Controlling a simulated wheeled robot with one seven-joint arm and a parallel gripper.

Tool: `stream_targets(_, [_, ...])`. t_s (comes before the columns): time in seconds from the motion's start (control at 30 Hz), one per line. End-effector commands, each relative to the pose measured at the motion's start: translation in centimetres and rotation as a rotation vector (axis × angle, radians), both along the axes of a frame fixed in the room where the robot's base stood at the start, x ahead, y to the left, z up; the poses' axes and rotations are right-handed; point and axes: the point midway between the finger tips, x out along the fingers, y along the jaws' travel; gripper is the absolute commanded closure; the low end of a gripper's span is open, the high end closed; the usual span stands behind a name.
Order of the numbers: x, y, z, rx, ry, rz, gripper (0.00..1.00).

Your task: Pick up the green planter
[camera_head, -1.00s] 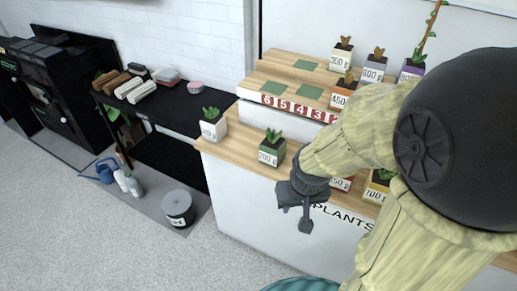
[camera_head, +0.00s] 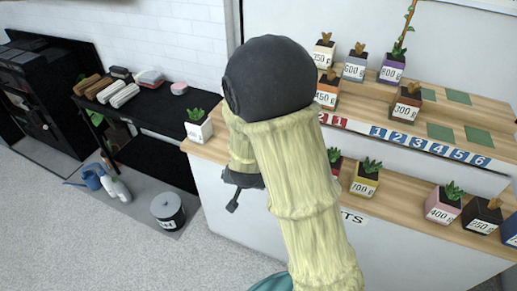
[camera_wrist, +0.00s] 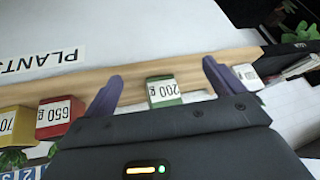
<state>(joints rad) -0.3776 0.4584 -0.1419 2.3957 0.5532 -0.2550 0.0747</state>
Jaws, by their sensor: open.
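The green planter (camera_wrist: 163,91) carries a white 200 g label and shows in the wrist view on the wooden shelf. It stands between the two spread fingers of my gripper (camera_wrist: 160,88), which is open. I cannot tell how deep the planter sits between the fingers, and it does not look gripped. In the head view my arm hides the planter, and part of my gripper (camera_head: 238,190) shows at the front edge of the shelf.
A white planter (camera_head: 198,127) stands left on the lower wooden shelf (camera_head: 408,195). In the wrist view a red planter (camera_wrist: 60,117) is left of the green one and a white one (camera_wrist: 246,76) is right.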

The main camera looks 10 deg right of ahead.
Motion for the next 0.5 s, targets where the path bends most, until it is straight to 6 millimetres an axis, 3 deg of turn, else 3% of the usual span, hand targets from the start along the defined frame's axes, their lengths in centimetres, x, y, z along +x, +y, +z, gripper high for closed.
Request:
stream_targets(0.23, [3.7, 1.4, -4.3, -0.156, -0.211, -0.186, 0.06])
stream_targets(0.5, [4.2, 2.0, -5.7, -0.415, -0.545, -0.315, 0.06])
